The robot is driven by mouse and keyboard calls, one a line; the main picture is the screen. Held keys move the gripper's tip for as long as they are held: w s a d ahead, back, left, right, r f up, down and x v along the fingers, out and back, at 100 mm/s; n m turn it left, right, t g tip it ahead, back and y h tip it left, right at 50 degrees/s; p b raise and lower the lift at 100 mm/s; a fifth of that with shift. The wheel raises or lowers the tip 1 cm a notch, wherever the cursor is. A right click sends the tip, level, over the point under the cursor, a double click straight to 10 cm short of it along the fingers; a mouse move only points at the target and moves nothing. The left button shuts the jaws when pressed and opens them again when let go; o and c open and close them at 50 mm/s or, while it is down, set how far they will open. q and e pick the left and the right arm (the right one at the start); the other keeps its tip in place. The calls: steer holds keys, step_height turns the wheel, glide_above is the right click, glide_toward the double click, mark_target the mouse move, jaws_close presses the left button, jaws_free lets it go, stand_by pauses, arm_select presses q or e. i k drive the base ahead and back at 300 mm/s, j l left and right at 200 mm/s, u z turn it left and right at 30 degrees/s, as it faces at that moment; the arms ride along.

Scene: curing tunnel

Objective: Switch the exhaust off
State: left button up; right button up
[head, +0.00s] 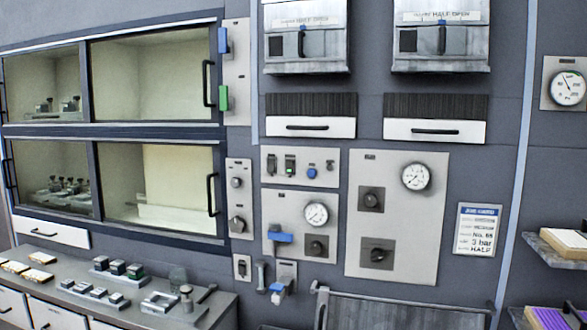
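No label naming the exhaust is readable, so I cannot tell which control belongs to it. A light grey switch panel (322,179) in the middle of the wall has two dark switches, a blue knob (312,173) and a small fitting. Below it a panel (272,210) carries a gauge (316,214), a blue handle (281,238) and a dark knob (316,246). The panel to the right (395,270) has a gauge (415,176) and two dark knobs. A narrow panel (239,200) at left has two knobs. Neither gripper is in view.
Glass-fronted cabinets (160,80) fill the left wall. A bench (215,312) with small blocks and tools stands below them. Two hatches (305,64) (441,64) hang above. A job card (478,229) and shelves (560,258) are at right. A grey railed surface (400,312) is at the bottom.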

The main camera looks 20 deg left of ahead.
mark_target(289, 164)
steer(key=i+j+u, duration=0.2)
steer(key=i, duration=0.35)
steer(key=i+j+u, duration=0.2)
steer(key=i, duration=0.3)
